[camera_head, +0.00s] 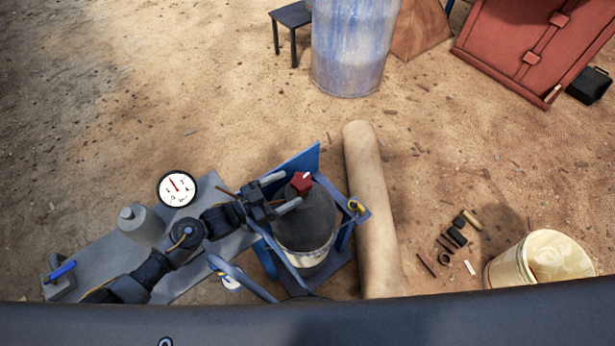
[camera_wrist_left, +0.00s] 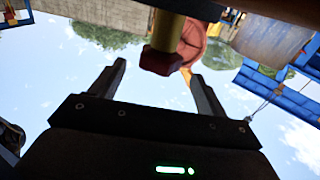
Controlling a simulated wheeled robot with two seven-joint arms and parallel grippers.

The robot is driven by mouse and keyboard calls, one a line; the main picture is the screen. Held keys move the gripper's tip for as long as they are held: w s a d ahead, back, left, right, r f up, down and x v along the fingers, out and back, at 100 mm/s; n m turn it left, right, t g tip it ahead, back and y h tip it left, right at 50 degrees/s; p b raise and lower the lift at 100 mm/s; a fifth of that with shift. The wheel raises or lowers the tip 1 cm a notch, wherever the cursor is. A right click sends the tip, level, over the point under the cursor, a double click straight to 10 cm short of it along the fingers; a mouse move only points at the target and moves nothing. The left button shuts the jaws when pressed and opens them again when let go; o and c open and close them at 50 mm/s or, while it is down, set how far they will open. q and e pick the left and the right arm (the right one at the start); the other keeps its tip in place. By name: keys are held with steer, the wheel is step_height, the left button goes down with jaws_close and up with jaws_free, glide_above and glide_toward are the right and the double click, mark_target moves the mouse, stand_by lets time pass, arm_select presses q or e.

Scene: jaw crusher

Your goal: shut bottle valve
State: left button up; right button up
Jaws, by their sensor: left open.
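A dark grey gas bottle (camera_head: 304,218) stands upright in a blue metal frame (camera_head: 293,163), with a pale label low on its side. Its red valve knob (camera_head: 302,182) is on top. My left gripper (camera_head: 284,191) comes in from the left beside the knob, with its jaws open. In the left wrist view, the red knob (camera_wrist_left: 160,61) shows between the two spread fingertips (camera_wrist_left: 159,71). I cannot tell whether a finger touches it. My right gripper is not in view.
A grey bench (camera_head: 205,247) with a gauge (camera_head: 177,188) lies left of the bottle. A thick pale log or pipe (camera_head: 366,190) lies close on its right. A cream bucket (camera_head: 540,259) stands at lower right, and a blue-white drum (camera_head: 348,48) at the back.

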mark_target(311, 177)
arm_select(q)
steer(key=x, duration=0.7)
steer(key=shift+d+r+p, duration=0.1)
steer(key=shift+d+p, duration=0.05)
steer(key=shift+p, duration=0.15)
steer(key=shift+c, duration=0.2)
steer(key=c, duration=0.9)
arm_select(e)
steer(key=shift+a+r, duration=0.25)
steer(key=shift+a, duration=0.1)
